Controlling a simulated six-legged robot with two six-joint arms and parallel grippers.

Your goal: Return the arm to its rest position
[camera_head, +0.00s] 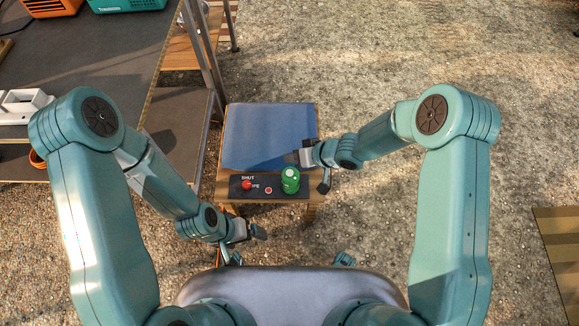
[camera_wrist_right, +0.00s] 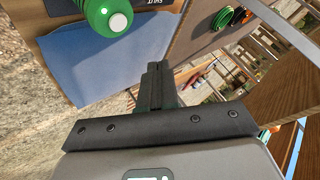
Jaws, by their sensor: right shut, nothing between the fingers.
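My right gripper (camera_head: 291,158) is over the near right part of a blue mat (camera_head: 265,132), just behind a green cylinder with a white top (camera_head: 290,180). In the right wrist view its dark fingers (camera_wrist_right: 153,84) are together with nothing between them. The cylinder also shows there (camera_wrist_right: 108,14), apart from the fingers, beside the blue mat (camera_wrist_right: 100,62). My left gripper (camera_head: 261,233) is low in front of the small table; its finger gap is too small to make out.
A black panel (camera_head: 262,195) with a red knob (camera_head: 247,185) and a "SHUT" label lies along the near edge of the small wooden table (camera_head: 228,196). A dark deck (camera_head: 95,55) with orange (camera_head: 50,7) and teal crates (camera_head: 125,5) fills the left.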

